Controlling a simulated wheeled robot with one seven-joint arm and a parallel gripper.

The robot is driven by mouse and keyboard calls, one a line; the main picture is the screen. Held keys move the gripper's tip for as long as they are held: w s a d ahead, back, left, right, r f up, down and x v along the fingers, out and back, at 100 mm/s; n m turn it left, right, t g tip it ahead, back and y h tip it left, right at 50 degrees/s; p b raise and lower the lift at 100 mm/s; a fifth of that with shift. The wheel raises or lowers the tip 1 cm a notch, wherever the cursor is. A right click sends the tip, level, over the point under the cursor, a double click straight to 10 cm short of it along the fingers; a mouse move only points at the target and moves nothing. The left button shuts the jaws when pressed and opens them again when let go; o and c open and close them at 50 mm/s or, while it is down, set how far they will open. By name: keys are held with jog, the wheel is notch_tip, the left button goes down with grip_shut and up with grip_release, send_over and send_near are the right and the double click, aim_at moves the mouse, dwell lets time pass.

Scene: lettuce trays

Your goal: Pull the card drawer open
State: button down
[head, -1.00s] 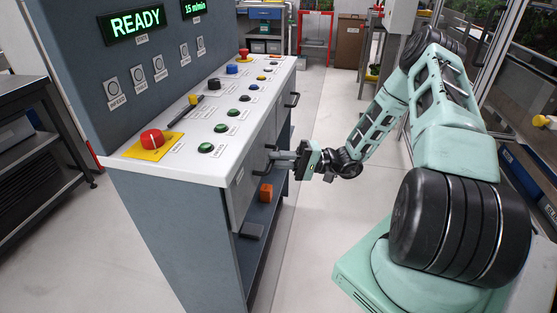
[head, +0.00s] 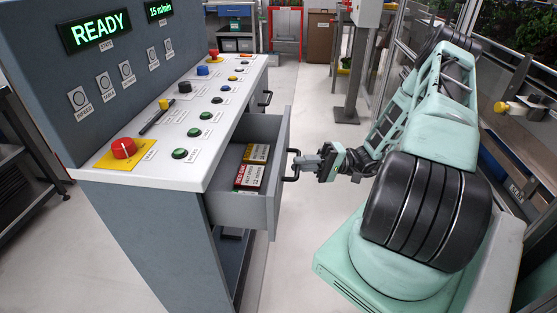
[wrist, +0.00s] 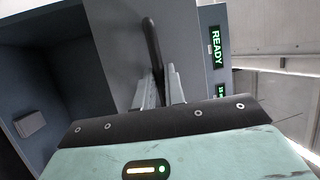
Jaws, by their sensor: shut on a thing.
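The card drawer (head: 234,210) is a grey drawer in the side of the control console, and it stands pulled well out. Two labelled card boxes, one red and green (head: 248,177) and one yellowish (head: 258,153), lie inside it. Its black bar handle (head: 292,165) is on the front panel. My gripper (head: 300,162) is shut on the handle, with its fingers around the bar. In the wrist view, the fingers (wrist: 160,88) close on the dark handle (wrist: 152,45) in front of the grey drawer front.
The console top (head: 190,130) carries several buttons and a red emergency knob (head: 123,148). A second handle (head: 266,98) is on the console farther back. An open shelf lies below the drawer. The floor (head: 300,120) beyond my arm is clear.

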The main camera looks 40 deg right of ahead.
jog(key=s+d, duration=0.4)
jog(key=s, duration=0.1)
jog(key=shift+s, duration=0.1)
jog(key=c, duration=1.5)
grip_release()
jog(key=b+v, duration=0.2)
jog(key=v, duration=1.5)
jog(key=shift+s+d+f, duration=0.1)
jog(key=shift+d+f, duration=0.05)
jog(key=shift+f, duration=0.05)
